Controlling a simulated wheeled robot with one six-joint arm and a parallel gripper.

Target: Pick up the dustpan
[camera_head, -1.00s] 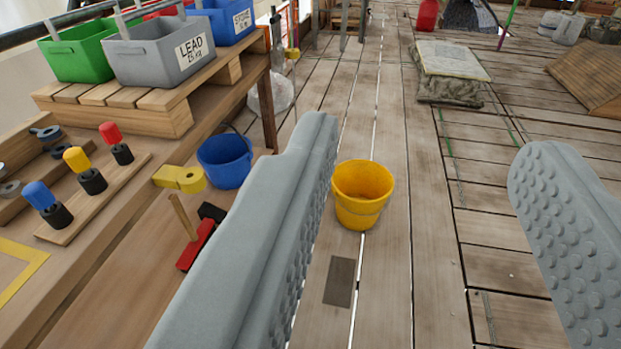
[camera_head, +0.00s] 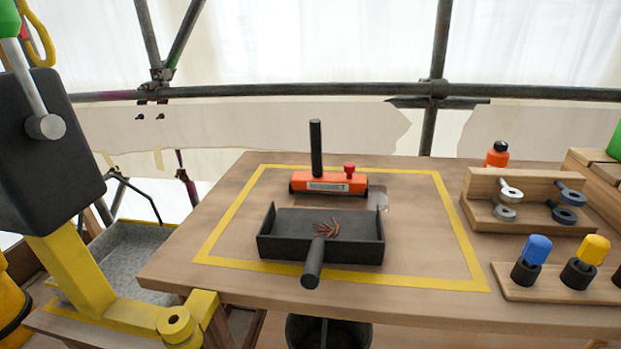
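The dustpan (camera_head: 352,252) is a dark grey, shallow tray lying on the wooden bench, inside a yellow taped outline. Its short round handle (camera_head: 313,264) points toward me over the near tape line. Several thin reddish bits (camera_head: 323,228) lie in the pan. My gripper does not show in this view, so its opening and its distance from the dustpan cannot be seen.
An orange tool (camera_head: 315,183) with an upright black handle stands just behind the pan. A wooden rack with rings (camera_head: 535,217) and colored-top pegs (camera_head: 531,257) are at right. A yellow-and-black machine (camera_head: 75,275) stands at left. Bench around the pan is mostly clear.

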